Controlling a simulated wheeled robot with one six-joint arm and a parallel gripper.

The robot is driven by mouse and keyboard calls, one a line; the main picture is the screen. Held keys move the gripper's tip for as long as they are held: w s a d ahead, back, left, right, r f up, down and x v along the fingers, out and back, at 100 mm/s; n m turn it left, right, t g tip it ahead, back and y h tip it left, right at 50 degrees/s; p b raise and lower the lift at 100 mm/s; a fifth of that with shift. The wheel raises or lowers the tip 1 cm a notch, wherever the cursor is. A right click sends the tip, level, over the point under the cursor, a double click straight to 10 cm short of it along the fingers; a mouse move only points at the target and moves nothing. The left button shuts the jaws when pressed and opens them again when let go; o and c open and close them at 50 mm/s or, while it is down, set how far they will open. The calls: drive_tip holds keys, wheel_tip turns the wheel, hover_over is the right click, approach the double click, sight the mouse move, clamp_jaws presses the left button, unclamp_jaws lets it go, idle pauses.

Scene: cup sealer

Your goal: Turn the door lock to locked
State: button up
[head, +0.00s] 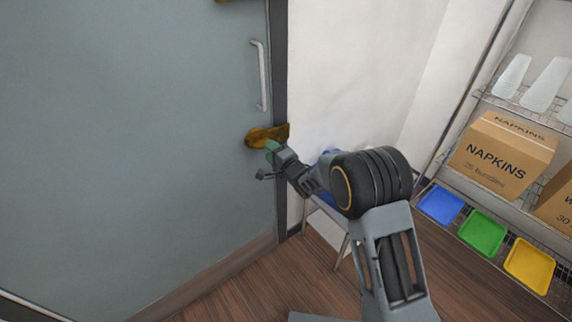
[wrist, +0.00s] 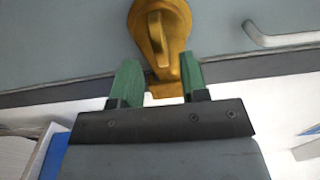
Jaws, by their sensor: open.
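The grey-blue door (head: 130,130) fills the left of the head view. A brass door lock (head: 262,136) sits near its right edge, below the white pull handle (head: 261,75). In the wrist view the lock (wrist: 174,18) is a rounded brass plate with a raised thumb-turn (wrist: 158,42), which runs roughly up and down the picture. My gripper (head: 271,160) is at the lock in the head view and partly covers it. In the wrist view my gripper (wrist: 157,78) is open, its green fingers on either side of the thumb-turn's lower end. I cannot tell whether they touch it.
A second brass fitting shows at the door's top edge. Right of the door is a white wall (head: 350,60). A wire shelf at the right holds a napkins box (head: 502,152), cups and blue, green and yellow trays (head: 483,235). Wooden floor (head: 240,295) is clear before the door.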

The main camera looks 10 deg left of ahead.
drive_tip(key=v, duration=0.9)
drive_tip(key=shift+s+d, duration=0.2)
drive_tip(key=shift+s, duration=0.1)
